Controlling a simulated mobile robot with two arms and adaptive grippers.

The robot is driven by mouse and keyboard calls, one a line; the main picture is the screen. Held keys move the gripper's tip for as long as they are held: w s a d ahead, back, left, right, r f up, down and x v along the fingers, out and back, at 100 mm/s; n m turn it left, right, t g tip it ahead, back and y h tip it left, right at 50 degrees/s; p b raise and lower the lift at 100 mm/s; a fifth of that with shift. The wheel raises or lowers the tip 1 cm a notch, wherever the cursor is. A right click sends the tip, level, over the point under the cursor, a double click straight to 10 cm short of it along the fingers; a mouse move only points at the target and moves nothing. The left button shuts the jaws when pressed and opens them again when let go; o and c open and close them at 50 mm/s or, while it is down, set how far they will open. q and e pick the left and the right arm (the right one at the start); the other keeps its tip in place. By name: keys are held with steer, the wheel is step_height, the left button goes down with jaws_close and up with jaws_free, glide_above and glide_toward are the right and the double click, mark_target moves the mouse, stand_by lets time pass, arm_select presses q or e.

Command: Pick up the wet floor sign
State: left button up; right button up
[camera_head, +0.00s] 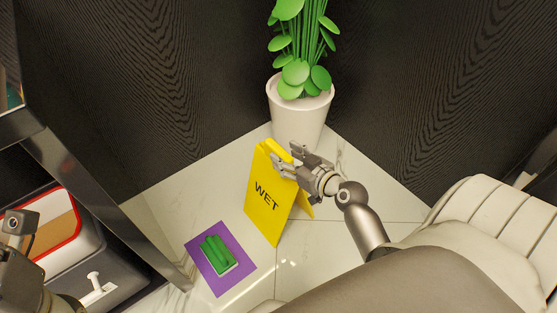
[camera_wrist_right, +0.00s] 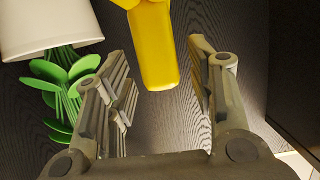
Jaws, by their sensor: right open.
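The yellow wet floor sign (camera_head: 268,200) stands upright as an A-frame on the pale tiled floor, with "WET" in dark letters on its front face. My right gripper (camera_head: 286,163) is at the sign's top edge, with its fingers open. In the right wrist view, the sign's yellow top (camera_wrist_right: 157,55) shows between the open fingers of my right gripper (camera_wrist_right: 160,85), with a gap on both sides. Part of the sign's right side is hidden behind the gripper. My left gripper is not clearly in view.
A white pot (camera_head: 300,112) with a green plant stands just behind the sign. A purple mat (camera_head: 237,266) with a green item (camera_head: 218,255) lies to the front left. A dark cabinet frame (camera_head: 95,205) is at left, a cream cushioned seat (camera_head: 485,225) at right. Dark walls close the corner.

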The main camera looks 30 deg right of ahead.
mark_target(279, 152)
steer(key=b+x, duration=0.1)
steer(key=x, duration=0.3)
steer(key=shift+a, duration=0.15)
jaws_close()
stand_by(0.4)
